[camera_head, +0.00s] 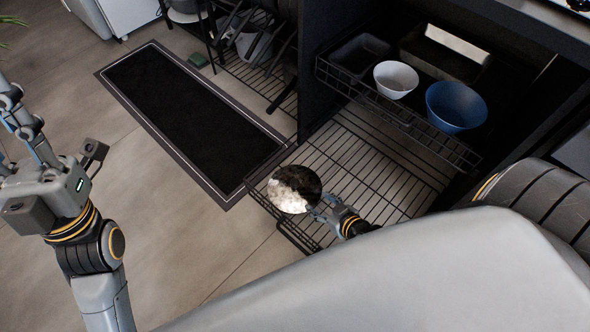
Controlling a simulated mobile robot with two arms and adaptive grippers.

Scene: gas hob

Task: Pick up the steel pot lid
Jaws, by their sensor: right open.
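The steel pot lid (295,189) is a round, shiny, mirror-like disc at the front left of the lower pull-out wire rack (370,165). My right gripper (322,207) is open at the lid's lower right edge. Its fingertips are very close to the rim; I cannot tell whether they touch it. The lid's knob cannot be made out. My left gripper (14,120) is at the left edge, over the floor and far from the lid. Its fingers are partly cut off and their opening is unclear.
Above the lower rack, an upper wire basket (440,148) holds a white bowl (396,79), a blue bowl (456,105) and dark trays. A black mat (190,115) lies on the floor to the left. Dark cabinet walls flank the racks. Open floor lies at lower left.

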